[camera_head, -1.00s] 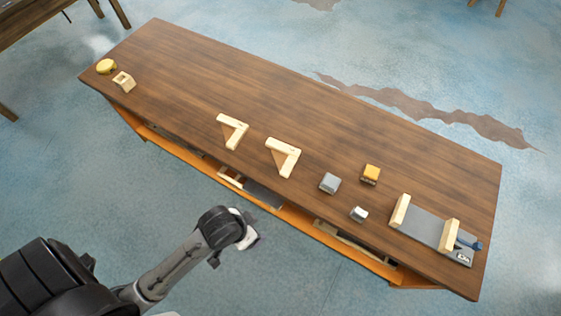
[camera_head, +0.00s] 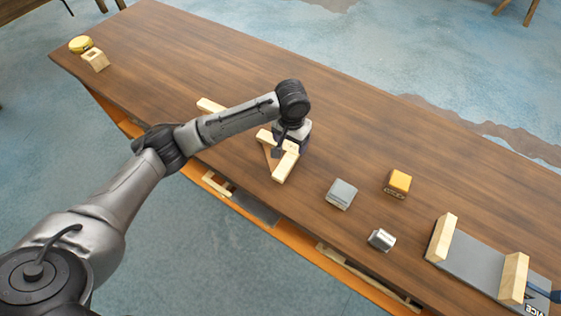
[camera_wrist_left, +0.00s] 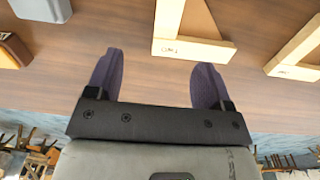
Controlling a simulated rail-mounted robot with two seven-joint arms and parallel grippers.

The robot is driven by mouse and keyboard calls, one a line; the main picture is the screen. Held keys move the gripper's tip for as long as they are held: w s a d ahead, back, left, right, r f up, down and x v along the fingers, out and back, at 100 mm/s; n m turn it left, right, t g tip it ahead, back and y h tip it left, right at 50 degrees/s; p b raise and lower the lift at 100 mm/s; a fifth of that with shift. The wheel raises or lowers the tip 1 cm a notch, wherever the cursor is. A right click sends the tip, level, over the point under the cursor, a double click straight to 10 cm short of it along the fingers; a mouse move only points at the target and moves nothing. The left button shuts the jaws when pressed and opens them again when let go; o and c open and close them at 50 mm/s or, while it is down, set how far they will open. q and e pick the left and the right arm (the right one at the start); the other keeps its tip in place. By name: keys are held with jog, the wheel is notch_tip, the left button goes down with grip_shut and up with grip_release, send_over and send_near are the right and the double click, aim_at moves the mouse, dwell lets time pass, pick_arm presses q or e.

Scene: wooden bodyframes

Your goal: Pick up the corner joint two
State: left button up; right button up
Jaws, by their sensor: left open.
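The corner joint two (camera_head: 284,168), a pale wooden L-shaped piece, lies near the middle of the table and is partly hidden by my left gripper (camera_head: 285,148) in the head view. In the left wrist view the corner joint two (camera_wrist_left: 190,48) has a small "TWO" mark. There my left gripper (camera_wrist_left: 155,68) is open and empty, with dark fingers apart. The joint's marked end lies just beyond the fingertips, closer to the right-hand finger. I cannot tell the exact height above it. My right gripper is not in view.
A second corner joint (camera_head: 209,105) lies to the left, partly behind my arm. A grey block (camera_head: 341,194), an orange block (camera_head: 397,183) and a small metal block (camera_head: 382,239) lie to the right. A grey vice (camera_head: 480,265) sits at the right.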

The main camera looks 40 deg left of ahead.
pick_arm(q)
jog(key=a, duration=0.1)
jog(key=b, duration=0.3)
send_over(288, 161)
jog(key=shift+n, duration=0.3)
notch_tip(288, 161, down, 8)
jog(key=shift+a+f, duration=0.1)
jog(key=shift+f, duration=0.1)
jog(key=shift+f+b, duration=0.8)
jog(key=shift+f, duration=1.85)
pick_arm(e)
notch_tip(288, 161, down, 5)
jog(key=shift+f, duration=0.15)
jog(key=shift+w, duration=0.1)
pick_arm(q)
jog(key=c, duration=1.1)
